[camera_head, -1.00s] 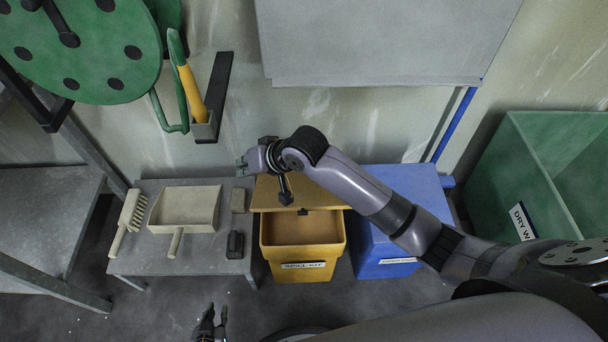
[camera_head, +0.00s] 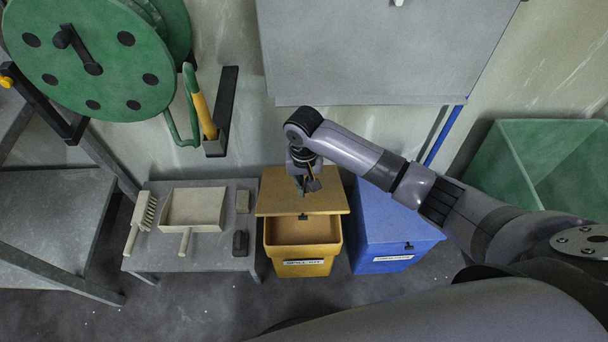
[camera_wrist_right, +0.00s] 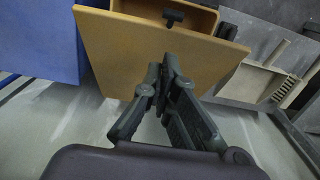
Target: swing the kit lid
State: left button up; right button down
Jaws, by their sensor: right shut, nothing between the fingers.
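The spill kit is a yellow bin (camera_head: 301,255) with its front label facing me and its inside partly exposed. Its flat yellow-orange lid (camera_head: 272,196) is open at the back of the bin, with a small dark latch (camera_head: 303,216) by its edge. I cannot tell its exact tilt. My right gripper (camera_head: 305,192) is shut and empty, in front of the lid in the head view. In the right wrist view the shut fingers (camera_wrist_right: 161,68) overlap the lid (camera_wrist_right: 115,55); contact is unclear. My left gripper is not in view.
A blue bin (camera_head: 385,225) stands right of the kit. A low grey table (camera_head: 210,250) with a dustpan (camera_head: 193,210) and brush (camera_head: 140,222) stands left. A green bin (camera_head: 540,150) is far right. A grey panel (camera_head: 375,60) hangs on the wall above.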

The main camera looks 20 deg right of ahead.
send_over(305, 213)
jog(key=w, duration=0.2)
jog(key=f, duration=0.4)
jog(key=shift+s+d, duration=0.2)
jog(key=shift+s, duration=0.05)
jog(key=shift+s+a+f, duration=0.15)
jog(key=shift+s+f, duration=0.3)
jog(key=shift+f, duration=0.1)
jog(key=shift+s+a+f+p, duration=0.1)
jog(key=shift+s+f+p, duration=0.2)
jog(key=shift+s+p, duration=0.05)
jog(key=shift+s+a+f+t+h+b, duration=0.25)
jog(key=shift+s+f+t+b, duration=0.6)
jog(key=shift+f, duration=1.8)
jog(key=shift+s+a+f+t+h+b, duration=0.25)
jog(key=shift+s+f+t, duration=0.7)
jog(key=shift+f, duration=1.75)
jog(key=shift+s+a+f+t+h+b, duration=0.1)
jog(key=shift+s+a+f+t+b, duration=0.8)
jog(key=shift+f, duration=1.75)
jog(key=shift+s+d+r+g+p, duration=0.1)
jog(key=shift+s+d+g+p, duration=0.15)
jog(key=shift+d+g+p, duration=0.25)
